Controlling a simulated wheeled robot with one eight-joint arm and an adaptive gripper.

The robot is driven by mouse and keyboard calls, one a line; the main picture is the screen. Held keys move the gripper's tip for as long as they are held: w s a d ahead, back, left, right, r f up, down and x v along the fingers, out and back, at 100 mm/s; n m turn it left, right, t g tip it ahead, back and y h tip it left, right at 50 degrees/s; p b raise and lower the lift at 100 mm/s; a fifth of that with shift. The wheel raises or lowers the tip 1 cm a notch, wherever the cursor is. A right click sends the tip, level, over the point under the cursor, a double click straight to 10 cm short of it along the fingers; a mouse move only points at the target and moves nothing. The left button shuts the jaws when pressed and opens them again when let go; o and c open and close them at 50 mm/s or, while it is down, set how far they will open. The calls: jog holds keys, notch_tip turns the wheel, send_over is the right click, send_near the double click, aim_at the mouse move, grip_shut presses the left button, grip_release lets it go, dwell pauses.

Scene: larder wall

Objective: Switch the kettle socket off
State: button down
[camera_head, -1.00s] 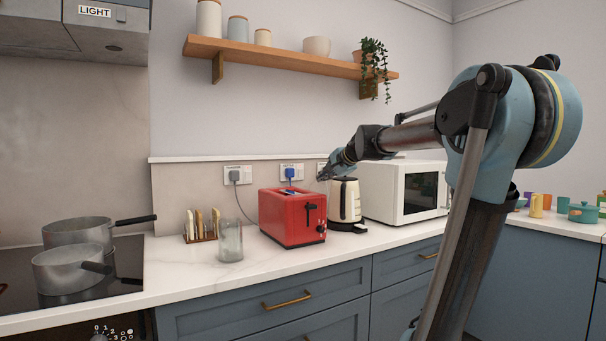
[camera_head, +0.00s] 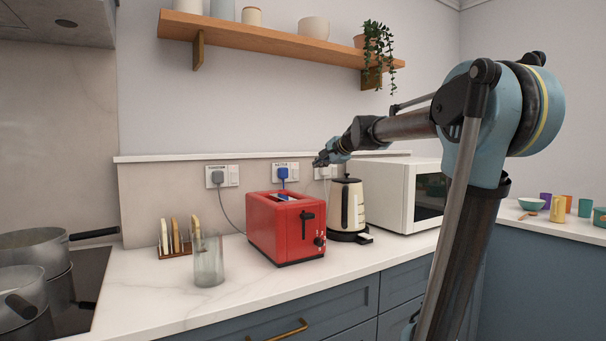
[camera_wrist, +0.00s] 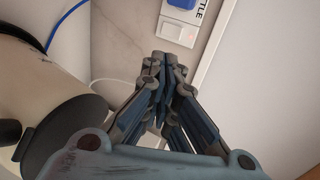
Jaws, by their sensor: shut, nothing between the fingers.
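The kettle socket (camera_head: 285,172) is the middle wall plate in the head view, with a blue plug (camera_head: 283,173) in it. In the wrist view its plate (camera_wrist: 177,27) is cut off at the top edge, with part of a label ending "TTLE" and a white rocker switch (camera_wrist: 171,30) showing a small red mark. My gripper (camera_head: 318,162) is shut and empty, near the wall to the right of this socket. In the wrist view its fingertips (camera_wrist: 165,60) lie just below the switch in the picture; contact cannot be told.
The kettle (camera_head: 347,207) stands below my gripper, between the red toaster (camera_head: 287,228) and white microwave (camera_head: 395,193). Another socket (camera_head: 216,177) with a grey plug is at left; a third (camera_head: 324,172) is beside my gripper. A shelf (camera_head: 300,42) hangs above. A glass (camera_head: 208,260) stands in front.

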jog(key=shift+a, duration=0.1)
send_near(298, 173)
jog(key=f+x, duration=0.1)
jog(key=x, duration=0.4)
jog(key=shift+w+a+r, duration=0.15)
jog(key=shift+w+r, duration=0.2)
jog(key=shift+w, duration=0.25)
jog(key=shift+w, duration=0.15)
